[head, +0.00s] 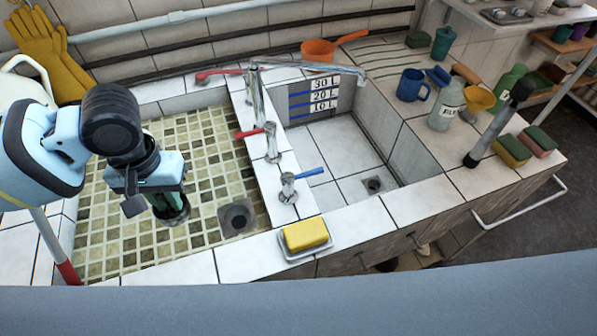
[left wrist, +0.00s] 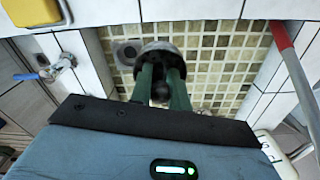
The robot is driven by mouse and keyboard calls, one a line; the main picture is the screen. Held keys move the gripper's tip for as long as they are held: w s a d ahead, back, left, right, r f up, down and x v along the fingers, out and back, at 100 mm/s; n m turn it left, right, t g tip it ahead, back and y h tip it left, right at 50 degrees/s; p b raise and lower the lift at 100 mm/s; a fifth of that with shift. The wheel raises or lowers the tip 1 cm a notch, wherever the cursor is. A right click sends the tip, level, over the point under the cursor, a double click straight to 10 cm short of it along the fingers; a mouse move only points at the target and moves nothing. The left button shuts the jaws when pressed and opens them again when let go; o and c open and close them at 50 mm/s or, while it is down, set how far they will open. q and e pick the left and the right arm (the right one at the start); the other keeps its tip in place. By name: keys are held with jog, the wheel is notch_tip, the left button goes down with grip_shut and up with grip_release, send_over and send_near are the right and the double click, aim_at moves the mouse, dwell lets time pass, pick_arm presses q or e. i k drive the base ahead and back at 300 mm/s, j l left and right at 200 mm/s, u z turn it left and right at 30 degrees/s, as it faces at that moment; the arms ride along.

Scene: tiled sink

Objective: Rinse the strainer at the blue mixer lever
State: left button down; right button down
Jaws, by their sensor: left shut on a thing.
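My left gripper (head: 172,208) hangs over the left, mosaic-tiled basin (head: 150,240). Its green fingers are shut on the strainer (left wrist: 158,48), a dark grey round piece that mostly shows past the fingertips in the left wrist view; the fingers hide part of it. The blue mixer lever (head: 310,173) sits on a chrome fitting (head: 288,188) on the white divider between the two basins, well to the right of the gripper. The lever also shows at the left edge of the left wrist view (left wrist: 25,76). My right gripper is not in view.
A yellow sponge (head: 305,234) lies in a dish on the front ledge. Chrome taps with red levers (head: 249,133) stand on the divider behind the blue lever. A square drain (head: 238,217) is in the left basin. The right basin (head: 335,150) looks empty.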

aim_at(287, 179)
jog(key=i+l, duration=0.1)
jog(key=l, duration=0.5)
jog(key=i+l, duration=0.1)
jog(key=l, duration=0.55)
jog(key=i+l, duration=0.15)
jog(key=l, duration=0.45)
jog(key=i+l+u, duration=0.1)
jog(key=l, duration=0.55)
